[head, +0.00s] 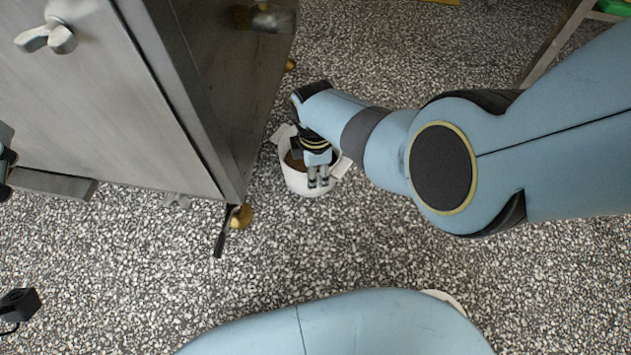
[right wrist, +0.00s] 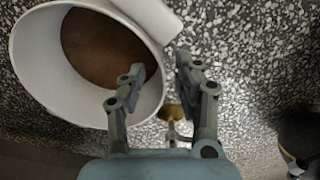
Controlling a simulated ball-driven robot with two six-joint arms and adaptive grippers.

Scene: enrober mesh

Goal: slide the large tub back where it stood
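The large white tub (head: 297,182) stands on the speckled floor beside the steel machine, with brown contents inside and pale tabs at its sides. My right gripper (head: 318,182) is over the tub's near side and hides part of it. In the right wrist view the tub (right wrist: 35,60) fills the upper left. There my right gripper (right wrist: 163,70) is open, one finger over the tub's inside and the other outside, with the wall between them. Whether either finger touches the wall cannot be told. A small part of what seems my left gripper (head: 6,160) shows at the left edge.
The steel machine cabinet (head: 100,80) stands left of the tub, with a brass-coloured castor foot (head: 241,216) at its near corner. A metal frame leg (head: 553,45) is at the upper right. The floor (head: 330,245) in front of the tub is clear.

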